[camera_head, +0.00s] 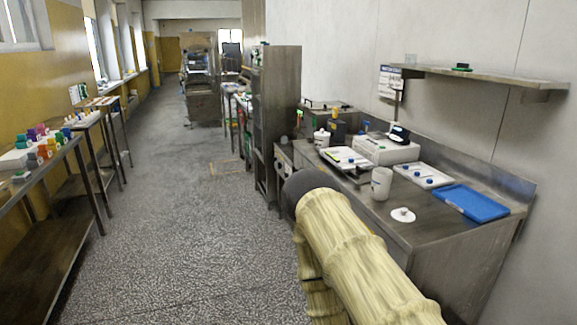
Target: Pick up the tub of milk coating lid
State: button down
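A white round lid (403,215) with a small dark mark or knob near its middle lies flat on the steel counter (425,235), close to the front edge. A white tub (381,184) stands upright just behind it and to its left, apart from it. A second white tub (321,138), which appears to have its lid on, stands further back on the left. I cannot read a label on any of them. My arm, in a beige sleeve, crosses the lower middle of the view in front of the counter. My gripper is not in view.
A blue tray (471,202) and a white board with blue knobs (423,175) lie right of the tub. A white device (384,150) stands behind. A wall shelf (480,80) overhangs the counter. A tall steel rack (277,115) stands left. The aisle floor (190,220) is clear.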

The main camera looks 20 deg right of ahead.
aim_at(403, 215)
jog(key=z, duration=1.25)
